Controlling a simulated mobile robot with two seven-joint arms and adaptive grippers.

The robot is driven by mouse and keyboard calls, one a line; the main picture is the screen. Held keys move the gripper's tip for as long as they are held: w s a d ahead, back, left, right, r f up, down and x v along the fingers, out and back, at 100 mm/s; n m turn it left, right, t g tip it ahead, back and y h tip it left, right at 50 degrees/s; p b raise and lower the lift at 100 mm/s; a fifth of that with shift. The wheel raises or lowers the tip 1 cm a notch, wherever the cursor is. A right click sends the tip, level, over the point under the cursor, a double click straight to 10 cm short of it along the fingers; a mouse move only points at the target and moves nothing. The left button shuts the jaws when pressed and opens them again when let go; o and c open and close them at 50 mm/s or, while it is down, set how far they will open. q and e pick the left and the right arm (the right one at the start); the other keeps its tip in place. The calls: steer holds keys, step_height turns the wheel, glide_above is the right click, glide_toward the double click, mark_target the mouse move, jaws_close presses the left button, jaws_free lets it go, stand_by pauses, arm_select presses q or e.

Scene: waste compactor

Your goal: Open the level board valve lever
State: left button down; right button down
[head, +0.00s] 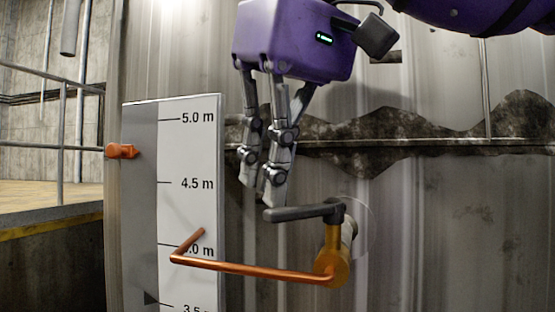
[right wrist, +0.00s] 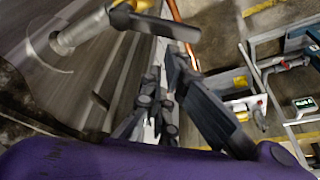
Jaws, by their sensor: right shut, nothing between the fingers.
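The valve's dark grey lever (head: 298,213) points left from the top of a brass valve body (head: 333,262) on the metal wall. A copper pipe (head: 250,270) runs left from the valve in front of the white level board (head: 190,215). My right gripper (head: 265,195) hangs from above with its fingers pointing down, shut and empty. Its fingertips are just above the lever's free end; I cannot tell whether they touch it. In the right wrist view the lever (right wrist: 155,25) shows at the top, near the fingers (right wrist: 185,100). My left gripper is not in view.
A small orange fitting (head: 122,151) is at the board's left edge. Metal railings (head: 60,130) and a raised floor stand at the left. A horizontal ledge (head: 440,146) crosses the wall behind. The space right of the valve looks clear.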

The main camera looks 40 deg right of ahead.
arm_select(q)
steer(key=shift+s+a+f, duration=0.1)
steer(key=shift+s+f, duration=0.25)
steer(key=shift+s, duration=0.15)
arm_select(e)
steer(key=shift+f, duration=0.15)
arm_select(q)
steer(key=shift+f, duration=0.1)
arm_select(e)
steer(key=shift+s+a, duration=0.1)
steer(key=shift+s, duration=0.1)
